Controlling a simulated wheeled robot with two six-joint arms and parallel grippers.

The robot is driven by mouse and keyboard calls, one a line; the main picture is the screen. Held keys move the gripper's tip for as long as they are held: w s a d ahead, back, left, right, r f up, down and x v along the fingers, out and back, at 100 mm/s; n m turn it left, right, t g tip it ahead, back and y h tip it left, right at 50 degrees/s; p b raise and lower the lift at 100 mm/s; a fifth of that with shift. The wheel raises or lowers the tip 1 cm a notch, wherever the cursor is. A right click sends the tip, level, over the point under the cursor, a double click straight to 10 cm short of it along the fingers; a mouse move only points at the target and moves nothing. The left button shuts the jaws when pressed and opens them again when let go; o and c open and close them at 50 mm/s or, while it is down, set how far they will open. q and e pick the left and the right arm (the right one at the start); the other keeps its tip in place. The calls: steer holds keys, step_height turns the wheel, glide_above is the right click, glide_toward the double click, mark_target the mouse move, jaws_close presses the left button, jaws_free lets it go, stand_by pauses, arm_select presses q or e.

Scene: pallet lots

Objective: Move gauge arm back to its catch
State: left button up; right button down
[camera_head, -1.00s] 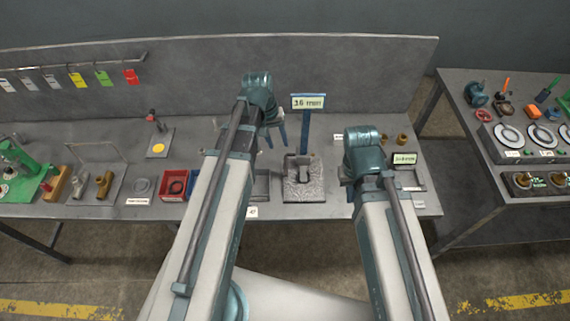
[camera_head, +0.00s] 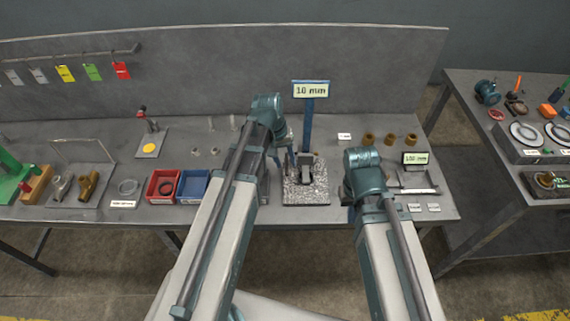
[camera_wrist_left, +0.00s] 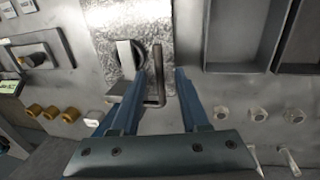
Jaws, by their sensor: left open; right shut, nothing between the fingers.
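The gauge has a speckled grey base (camera_head: 318,192) and a blue post (camera_head: 307,125) with a display (camera_head: 310,90) that reads 10 mm. In the left wrist view, a dark L-shaped bar (camera_wrist_left: 156,95), apparently the gauge arm, lies beside a pale upright piece (camera_wrist_left: 125,57) on the speckled base (camera_wrist_left: 104,35). My left gripper (camera_head: 284,163) is open at the left side of the base. In its wrist view the fingertips (camera_wrist_left: 169,72) are close to the bar, one on each side; contact is unclear. My right gripper (camera_head: 350,205) is low at the right, its fingers mostly hidden by my arm.
Blue (camera_head: 194,184) and red (camera_head: 162,186) bins stand left of the gauge. Brass rings (camera_head: 390,139) sit behind it to the right. A small stand with its own display (camera_head: 416,158) is at the right. Several small pale pieces lie near the back.

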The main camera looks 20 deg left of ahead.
arm_select(q)
jaws_close()
stand_by(1.4)
